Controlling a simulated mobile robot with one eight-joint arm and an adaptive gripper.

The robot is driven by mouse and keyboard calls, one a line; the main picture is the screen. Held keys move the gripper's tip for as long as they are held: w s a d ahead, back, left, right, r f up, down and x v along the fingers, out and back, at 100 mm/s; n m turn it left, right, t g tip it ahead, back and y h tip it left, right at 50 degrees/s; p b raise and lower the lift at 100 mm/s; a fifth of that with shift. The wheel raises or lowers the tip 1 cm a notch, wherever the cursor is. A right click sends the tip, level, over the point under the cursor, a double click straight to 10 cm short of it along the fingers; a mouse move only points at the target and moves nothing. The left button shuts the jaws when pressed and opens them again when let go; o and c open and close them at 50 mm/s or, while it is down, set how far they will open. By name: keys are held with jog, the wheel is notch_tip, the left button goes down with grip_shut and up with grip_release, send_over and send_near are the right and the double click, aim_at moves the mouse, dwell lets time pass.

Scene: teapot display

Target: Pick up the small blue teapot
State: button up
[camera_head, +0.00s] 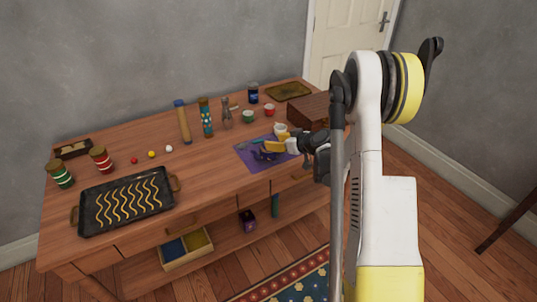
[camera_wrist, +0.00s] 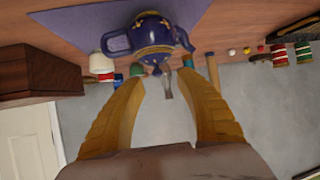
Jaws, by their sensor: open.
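The small blue teapot (camera_wrist: 153,36) has gold markings and stands on a purple mat (camera_wrist: 65,17). In the wrist view, which is upside down, its looped handle is at the left and its spout at the right. In the head view the teapot (camera_head: 264,156) is dark and partly hidden by my gripper. My gripper (camera_wrist: 159,80) is open, its two yellow fingers pointing toward the teapot. The teapot's body lies beyond the fingertips, roughly between them in the picture. Nothing is held. I cannot tell whether a finger touches it.
A white cup (camera_head: 281,129) stands just behind my gripper, with a wooden box (camera_head: 308,108) to the right. Green (camera_head: 248,117) and red (camera_head: 269,110) mugs stand further back. A black tray (camera_head: 125,203) and small balls are at the left. The table's front middle is clear.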

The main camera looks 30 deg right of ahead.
aim_at(269, 140)
jog(key=b+x, duration=0.1)
jog(key=x, duration=0.1)
jog(key=b+x, duration=0.1)
jog(key=x, duration=0.2)
jog(key=shift+w+d, duration=0.1)
jog(key=shift+d, duration=0.1)
jog(key=shift+r, duration=0.15)
jog(key=shift+c, duration=0.5)
grip_shut()
jog(key=shift+r, duration=0.1)
